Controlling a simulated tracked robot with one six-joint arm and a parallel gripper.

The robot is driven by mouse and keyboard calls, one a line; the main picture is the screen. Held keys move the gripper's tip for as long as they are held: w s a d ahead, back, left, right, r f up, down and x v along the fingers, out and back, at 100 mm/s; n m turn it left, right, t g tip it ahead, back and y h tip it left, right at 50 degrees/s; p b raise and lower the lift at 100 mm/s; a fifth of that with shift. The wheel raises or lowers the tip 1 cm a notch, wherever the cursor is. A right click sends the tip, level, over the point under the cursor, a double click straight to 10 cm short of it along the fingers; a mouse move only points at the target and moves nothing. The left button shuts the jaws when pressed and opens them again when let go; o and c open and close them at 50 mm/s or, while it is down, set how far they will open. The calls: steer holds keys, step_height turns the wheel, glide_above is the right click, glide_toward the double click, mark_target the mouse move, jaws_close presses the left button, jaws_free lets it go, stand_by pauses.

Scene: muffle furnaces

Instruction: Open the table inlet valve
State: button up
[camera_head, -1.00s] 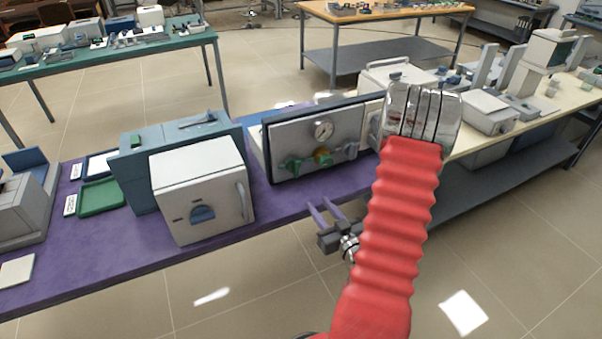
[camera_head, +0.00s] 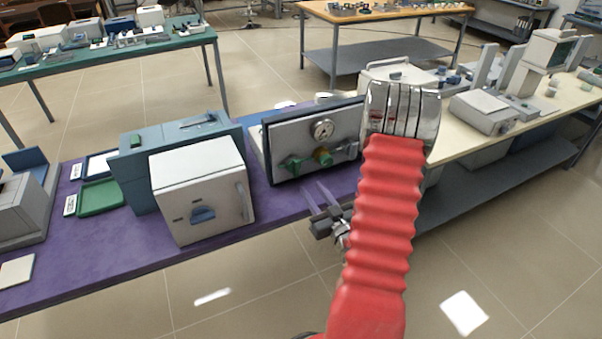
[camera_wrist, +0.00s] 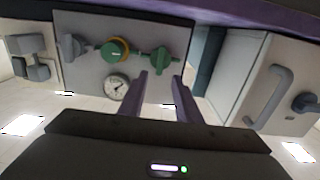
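A grey valve panel (camera_head: 300,133) stands upright on the purple table and carries a round gauge (camera_head: 322,129). Below the gauge in the head view are a green valve handle (camera_head: 291,165) at left, a yellow and green knob (camera_head: 323,157) in the middle and a grey handle (camera_head: 350,150) at right. No label tells which is the inlet valve. In the wrist view the panel is inverted, with the green handle (camera_wrist: 160,60) just beyond my gripper (camera_wrist: 160,77). My gripper (camera_head: 315,190) is open and empty, apart from the handles, in front of the panel.
A white muffle furnace (camera_head: 200,190) stands left of the panel on the purple table (camera_head: 110,250). Its handle shows in the wrist view (camera_wrist: 268,95). A cream bench (camera_head: 475,140) with instruments is at right. Floor in front is clear.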

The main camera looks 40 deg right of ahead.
mark_target(298, 169)
steer(key=x, duration=0.9)
steer(key=shift+w+d, duration=0.15)
steer(key=shift+w, duration=0.25)
steer(key=shift+c, duration=0.5)
jaws_close()
steer(key=shift+s+d, duration=0.1)
steer(key=shift+d, duration=0.05)
